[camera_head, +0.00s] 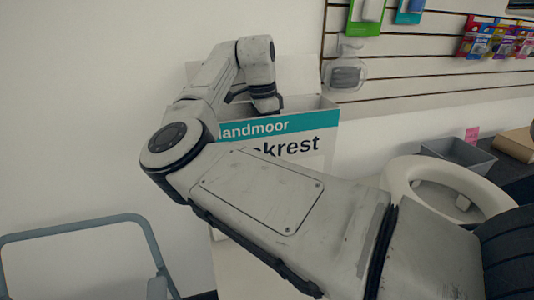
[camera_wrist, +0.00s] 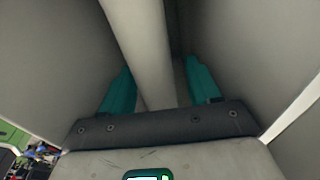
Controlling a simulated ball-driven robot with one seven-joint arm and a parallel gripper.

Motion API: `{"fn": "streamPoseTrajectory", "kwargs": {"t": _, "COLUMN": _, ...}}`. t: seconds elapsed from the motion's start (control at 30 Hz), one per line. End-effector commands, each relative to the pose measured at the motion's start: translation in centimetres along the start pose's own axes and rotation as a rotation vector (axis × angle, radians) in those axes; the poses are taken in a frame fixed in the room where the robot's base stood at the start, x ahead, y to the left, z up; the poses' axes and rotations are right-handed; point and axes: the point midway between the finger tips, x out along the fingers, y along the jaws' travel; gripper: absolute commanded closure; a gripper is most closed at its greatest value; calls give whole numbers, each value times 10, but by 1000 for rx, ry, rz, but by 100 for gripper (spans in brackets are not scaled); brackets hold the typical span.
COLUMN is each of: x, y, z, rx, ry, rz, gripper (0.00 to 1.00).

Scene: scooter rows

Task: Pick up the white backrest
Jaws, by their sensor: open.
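My gripper (camera_wrist: 160,84) is open in the wrist view, its two teal fingers pointing down into a grey-walled box. A pale, rounded bar (camera_wrist: 145,50) runs between the fingers, apparently part of the white backrest; its full shape is hidden. I cannot tell whether either finger touches it. In the head view, my arm reaches over the display box (camera_head: 295,145), which has a teal band and lettering ending in "ckrest". The gripper's end is at the box's open top, and its fingers are hidden there. The box's inside is mostly hidden by the wall and my arm.
A clear-and-grey item (camera_head: 345,72) hangs on the slatted wall behind the box. To the right are a white ring-shaped seat (camera_head: 405,180), a grey bin (camera_head: 460,153) and a brown box (camera_head: 515,143). A blue-grey tubular frame (camera_head: 80,224) stands at lower left.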

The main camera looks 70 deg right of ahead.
Motion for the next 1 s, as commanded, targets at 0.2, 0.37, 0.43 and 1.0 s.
{"fn": "streamPoseTrajectory", "kwargs": {"t": 0.2, "x": 0, "y": 0, "z": 0, "rx": 0, "ry": 0, "rz": 0, "gripper": 38}}
{"fn": "streamPoseTrajectory", "kwargs": {"t": 0.37, "x": 0, "y": 0, "z": 0, "rx": 0, "ry": 0, "rz": 0, "gripper": 54}}
{"fn": "streamPoseTrajectory", "kwargs": {"t": 0.43, "x": 0, "y": 0, "z": 0, "rx": 0, "ry": 0, "rz": 0, "gripper": 60}}
{"fn": "streamPoseTrajectory", "kwargs": {"t": 1.0, "x": 0, "y": 0, "z": 0, "rx": 0, "ry": 0, "rz": 0, "gripper": 100}}
